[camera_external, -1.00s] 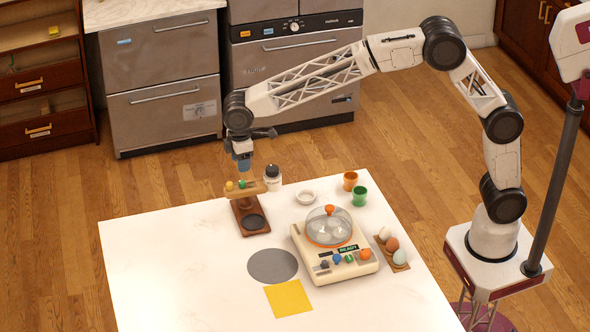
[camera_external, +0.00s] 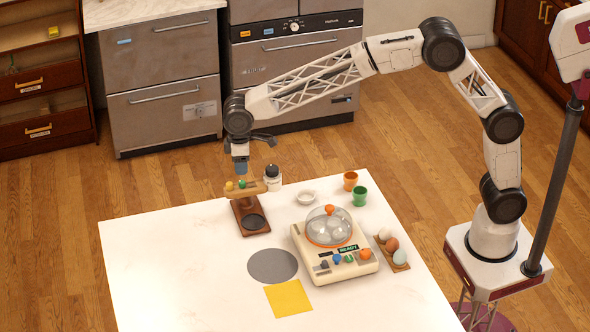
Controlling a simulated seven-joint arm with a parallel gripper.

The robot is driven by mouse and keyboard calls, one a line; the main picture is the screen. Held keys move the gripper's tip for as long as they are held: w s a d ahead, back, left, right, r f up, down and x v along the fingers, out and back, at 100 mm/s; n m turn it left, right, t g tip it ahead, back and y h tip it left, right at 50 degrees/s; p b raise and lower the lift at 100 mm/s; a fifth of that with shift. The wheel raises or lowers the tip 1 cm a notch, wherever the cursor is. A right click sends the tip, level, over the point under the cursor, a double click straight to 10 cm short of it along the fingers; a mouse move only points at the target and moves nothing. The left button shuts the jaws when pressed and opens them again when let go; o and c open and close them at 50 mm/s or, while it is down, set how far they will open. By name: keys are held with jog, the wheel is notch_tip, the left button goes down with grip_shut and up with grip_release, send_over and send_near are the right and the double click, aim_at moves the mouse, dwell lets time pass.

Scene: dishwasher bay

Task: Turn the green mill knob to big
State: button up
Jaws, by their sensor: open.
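A wooden mill (camera_external: 249,213) with a dark round plate at its foot stands near the back left of the white table. A green knob (camera_external: 242,184) sits on its light wooden top bar, with a yellow knob (camera_external: 229,186) to its left. My gripper (camera_external: 241,168) points down just above the green knob with its bluish fingers. The gripper is open. The fingers are small here, and I cannot tell whether they touch the knob or which way it is turned.
A black-and-white jar (camera_external: 273,177) stands close to the right of the mill. A cream egg cooker (camera_external: 319,270) with a clear lid has its own row of coloured knobs. A white dish (camera_external: 306,197), two cups and several eggs stand farther right. The table's left front is clear.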

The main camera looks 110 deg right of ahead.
aim_at(242, 181)
jog(key=shift+f, duration=3.45)
grip_shut()
